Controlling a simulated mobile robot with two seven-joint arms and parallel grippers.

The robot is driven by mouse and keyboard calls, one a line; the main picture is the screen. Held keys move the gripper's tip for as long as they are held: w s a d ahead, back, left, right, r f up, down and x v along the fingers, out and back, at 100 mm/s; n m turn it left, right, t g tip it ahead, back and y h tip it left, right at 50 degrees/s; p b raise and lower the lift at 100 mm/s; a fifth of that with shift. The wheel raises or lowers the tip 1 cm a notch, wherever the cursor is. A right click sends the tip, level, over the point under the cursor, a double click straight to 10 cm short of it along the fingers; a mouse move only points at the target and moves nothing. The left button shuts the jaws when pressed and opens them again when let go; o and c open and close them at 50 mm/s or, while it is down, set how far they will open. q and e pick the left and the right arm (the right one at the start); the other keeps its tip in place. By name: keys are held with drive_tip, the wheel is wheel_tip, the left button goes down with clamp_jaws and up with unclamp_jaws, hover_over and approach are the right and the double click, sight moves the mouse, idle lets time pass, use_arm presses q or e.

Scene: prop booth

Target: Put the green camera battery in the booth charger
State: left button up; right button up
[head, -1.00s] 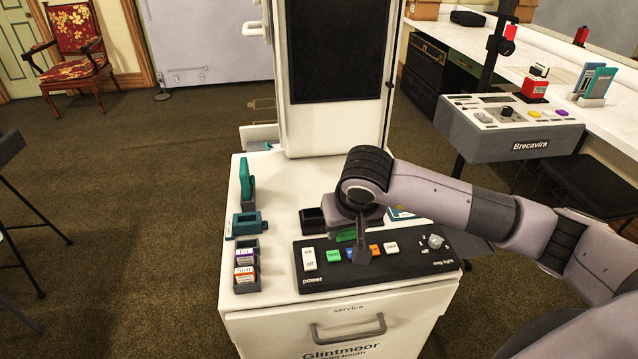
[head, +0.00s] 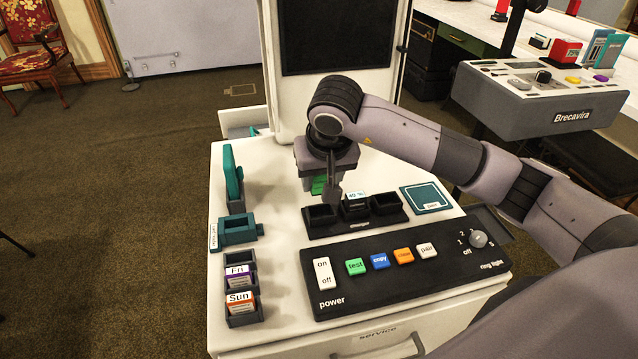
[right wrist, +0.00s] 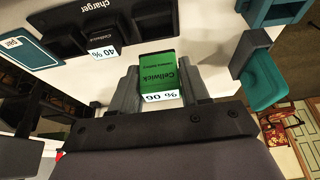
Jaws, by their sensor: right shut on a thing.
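My right gripper (head: 328,188) is shut on the green camera battery (head: 318,186), above and behind the left part of the black booth charger (head: 358,226). In the right wrist view the green battery (right wrist: 158,72) sits between the two fingers, marked "Cellwick" with a white 90 % label. The charger (right wrist: 88,12) shows there too, apart from the battery. Its middle bay holds a black battery (head: 356,200) labelled 40 %. The left and right bays look empty. My left gripper is not in view.
A control panel (head: 330,281) with several coloured buttons and a knob lies in front of the charger. To the left stand a teal holder (head: 238,231), an upright teal item (head: 232,172) and a rack with Fri and Sun blocks (head: 240,297). A teal-bordered pad (head: 427,198) lies right.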

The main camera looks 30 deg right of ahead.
drive_tip(key=shift+f+b, duration=1.05)
drive_tip(key=shift+f, duration=0.85)
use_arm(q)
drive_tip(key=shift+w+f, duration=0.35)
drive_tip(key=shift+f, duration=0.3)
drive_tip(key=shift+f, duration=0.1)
use_arm(e)
drive_tip(key=shift+s+f, duration=0.1)
drive_tip(key=shift+s, duration=0.05)
use_arm(q)
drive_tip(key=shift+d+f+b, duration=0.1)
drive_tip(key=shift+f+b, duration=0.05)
drive_tip(key=shift+b, duration=0.25)
use_arm(e)
drive_tip(key=shift+f, duration=0.1)
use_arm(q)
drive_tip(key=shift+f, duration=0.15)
use_arm(e)
drive_tip(key=shift+f, duration=0.1)
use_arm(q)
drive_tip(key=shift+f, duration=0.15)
use_arm(e)
drive_tip(key=shift+f, duration=0.15)
